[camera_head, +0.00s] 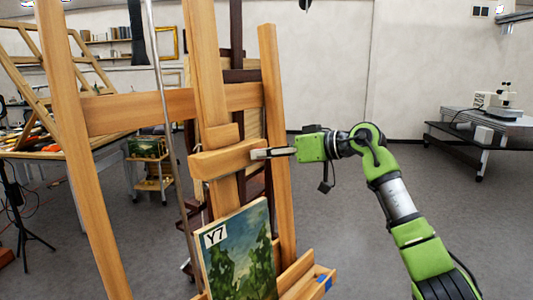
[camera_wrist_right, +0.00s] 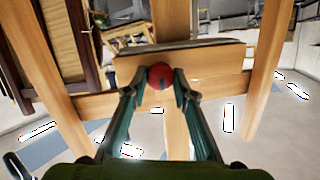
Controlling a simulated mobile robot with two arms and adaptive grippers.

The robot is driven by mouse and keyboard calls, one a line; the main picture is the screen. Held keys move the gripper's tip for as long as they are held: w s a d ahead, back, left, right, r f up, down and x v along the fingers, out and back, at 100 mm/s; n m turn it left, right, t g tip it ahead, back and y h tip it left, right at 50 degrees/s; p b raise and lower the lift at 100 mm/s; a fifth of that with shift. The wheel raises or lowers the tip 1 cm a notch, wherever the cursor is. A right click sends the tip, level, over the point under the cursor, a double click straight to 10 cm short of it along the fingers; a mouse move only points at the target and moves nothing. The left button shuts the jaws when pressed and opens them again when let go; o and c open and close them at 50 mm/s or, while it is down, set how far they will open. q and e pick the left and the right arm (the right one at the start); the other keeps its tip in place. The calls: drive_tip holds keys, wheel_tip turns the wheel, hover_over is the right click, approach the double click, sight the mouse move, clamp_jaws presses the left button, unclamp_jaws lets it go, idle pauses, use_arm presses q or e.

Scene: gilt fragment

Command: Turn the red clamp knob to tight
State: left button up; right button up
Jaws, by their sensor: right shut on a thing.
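The red clamp knob (camera_wrist_right: 160,76) is a round red ball on the front of the easel's wooden clamp block (camera_wrist_right: 215,64). In the right wrist view my right gripper (camera_wrist_right: 160,88) has its two fingers on either side of the knob, shut on it. In the head view the right gripper (camera_head: 272,153) reaches in from the right to the clamp block (camera_head: 222,160); the knob is hidden there. A dark mark shows on the knob's right side. My left gripper is not in view.
A painting labelled Y7 (camera_head: 238,252) stands on the easel's lower ledge (camera_head: 308,280), below my right gripper. The easel's uprights (camera_head: 278,130) stand close to the gripper. A cluttered table (camera_head: 75,150) is at left and a dark bench (camera_head: 480,130) at right. Open floor lies between.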

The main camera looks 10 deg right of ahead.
drive_tip(key=shift+r, duration=0.15)
drive_tip(key=o, duration=1.1)
drive_tip(key=v, duration=1.2)
